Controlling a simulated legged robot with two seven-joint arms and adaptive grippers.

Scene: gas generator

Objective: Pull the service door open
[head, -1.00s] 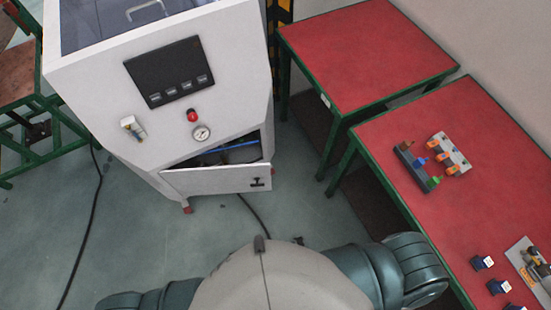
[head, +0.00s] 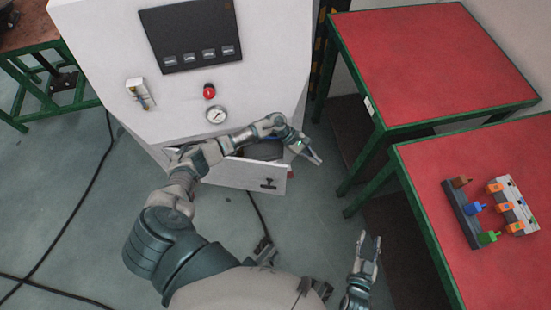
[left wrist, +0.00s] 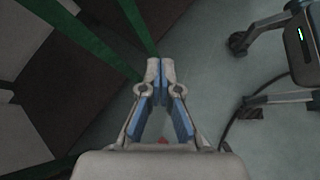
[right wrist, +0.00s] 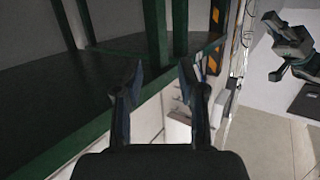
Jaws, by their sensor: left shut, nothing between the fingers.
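The service door (head: 225,174) is a white panel low on the front of the white cabinet (head: 110,60), with a small black handle (head: 268,184). It stands ajar, with a dark gap (head: 263,150) behind its top edge. My left arm crosses in front of the door and hides part of it. My left gripper (head: 314,158) is shut and empty just past the door's right end, its fingertips together in the left wrist view (left wrist: 160,64). My right gripper (head: 370,244) is apart from the door, lower right, and open and empty in the right wrist view (right wrist: 161,70).
Red-topped tables with green frames (head: 430,60) stand at the right. One holds a block of coloured connectors (head: 470,212). A black cable (head: 92,180) runs over the floor at the left. Floor (head: 315,215) is clear between door and right gripper.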

